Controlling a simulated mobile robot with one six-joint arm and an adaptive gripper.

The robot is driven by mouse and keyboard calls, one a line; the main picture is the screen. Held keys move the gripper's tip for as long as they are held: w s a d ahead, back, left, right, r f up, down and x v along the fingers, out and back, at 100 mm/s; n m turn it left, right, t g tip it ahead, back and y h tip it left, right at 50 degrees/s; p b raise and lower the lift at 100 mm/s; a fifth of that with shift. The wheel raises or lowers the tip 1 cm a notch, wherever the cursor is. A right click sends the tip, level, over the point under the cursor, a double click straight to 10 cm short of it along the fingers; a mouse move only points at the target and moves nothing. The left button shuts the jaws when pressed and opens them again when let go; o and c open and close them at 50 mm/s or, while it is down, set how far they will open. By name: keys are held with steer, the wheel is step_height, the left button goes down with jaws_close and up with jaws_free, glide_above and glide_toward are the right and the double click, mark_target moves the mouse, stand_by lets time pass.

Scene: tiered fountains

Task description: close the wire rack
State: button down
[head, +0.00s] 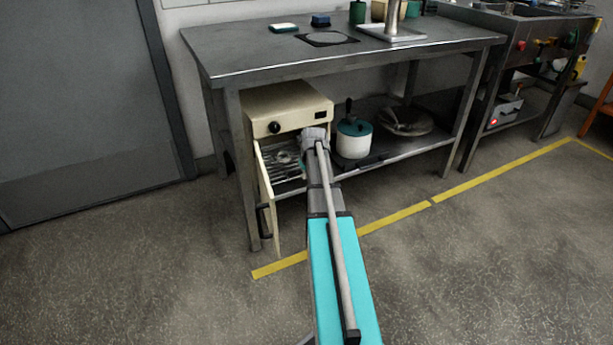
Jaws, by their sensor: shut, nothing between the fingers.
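The wire rack (283,172) shows in the opening of a cream countertop oven (290,103) on the table's lower shelf. Its front part appears to reach out past the oven front. The oven door (266,200) stands open on the left side, swung toward me, with a dark handle (263,219). My gripper (312,143) is at the right side of the oven opening, beside the rack. It is shut and holds nothing. My arm covers the right part of the oven opening and rack, and I cannot tell whether the gripper touches the rack.
A teal and white pot (354,138) and a dark pan (407,120) stand on the lower shelf (400,150) to the right. The metal tabletop (260,55) overhangs the oven. A table leg (245,190) stands close by the open door. The floor in front is clear.

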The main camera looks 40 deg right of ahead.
mark_target(298, 169)
steer(key=w, duration=0.1)
steer(key=w+f+b, duration=0.1)
steer(key=w, duration=0.1)
steer(key=w+d+f, duration=0.1)
steer(key=shift+w+f+b, duration=0.15)
steer(key=shift+f+b, duration=0.05)
steer(key=shift+b, duration=0.2)
steer(key=shift+w+d, duration=0.2)
steer(key=shift+w, duration=0.45)
steer(key=shift+w+d, duration=0.15)
steer(key=shift+w, duration=0.5)
steer(key=shift+s, duration=0.15)
